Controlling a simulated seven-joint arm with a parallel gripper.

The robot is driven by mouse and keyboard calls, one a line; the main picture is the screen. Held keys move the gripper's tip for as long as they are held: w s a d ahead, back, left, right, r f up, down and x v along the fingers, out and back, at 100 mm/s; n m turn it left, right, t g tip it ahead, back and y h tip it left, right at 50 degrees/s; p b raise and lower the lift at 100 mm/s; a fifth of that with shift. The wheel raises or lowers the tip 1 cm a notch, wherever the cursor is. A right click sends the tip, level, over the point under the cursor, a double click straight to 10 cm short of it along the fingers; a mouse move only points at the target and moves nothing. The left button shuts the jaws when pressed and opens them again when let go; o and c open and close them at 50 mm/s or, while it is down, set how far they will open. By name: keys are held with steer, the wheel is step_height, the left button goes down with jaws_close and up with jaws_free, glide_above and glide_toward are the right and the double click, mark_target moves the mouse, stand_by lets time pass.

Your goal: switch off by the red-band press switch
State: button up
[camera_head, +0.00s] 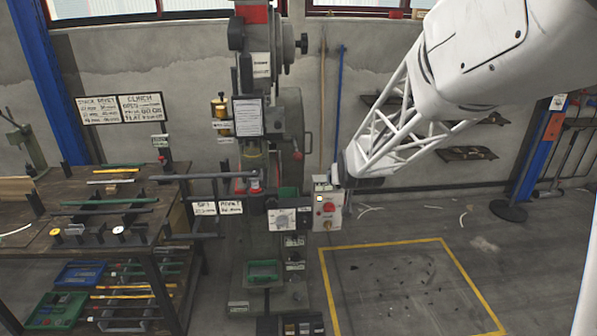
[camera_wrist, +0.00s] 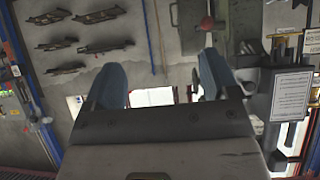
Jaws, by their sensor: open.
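The press (camera_head: 255,60) stands against the wall with a red band (camera_head: 256,14) at its top. A pale control box (camera_head: 331,222) is at its right front, with a lit lamp (camera_head: 320,198) and a red button (camera_head: 329,207). My gripper (camera_head: 352,182) is close to the right of this box, partly hidden by my arm in the head view. In the wrist view my gripper (camera_wrist: 160,82) has its two blue-grey fingers wide apart, with nothing held. A white panel (camera_wrist: 152,97) shows beyond and between them; I cannot tell whether it is the control box.
A workbench (camera_head: 110,210) with tools and bins stands left of the press. The yellow-outlined floor area (camera_head: 400,290) is open.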

steer(key=w+d+f+t, duration=0.2)
steer(key=w+f+t, duration=0.4)
steer(key=w+f, duration=1.1)
steer(key=w+f+t, duration=0.3)
steer(key=w+f, duration=0.4)
steer(key=f, duration=0.2)
steer(key=t, duration=0.3)
glide_toward(330, 211)
steer(key=shift+w+r, duration=0.35)
steer(key=shift+w, duration=0.3)
steer(key=shift+x, duration=3.9)
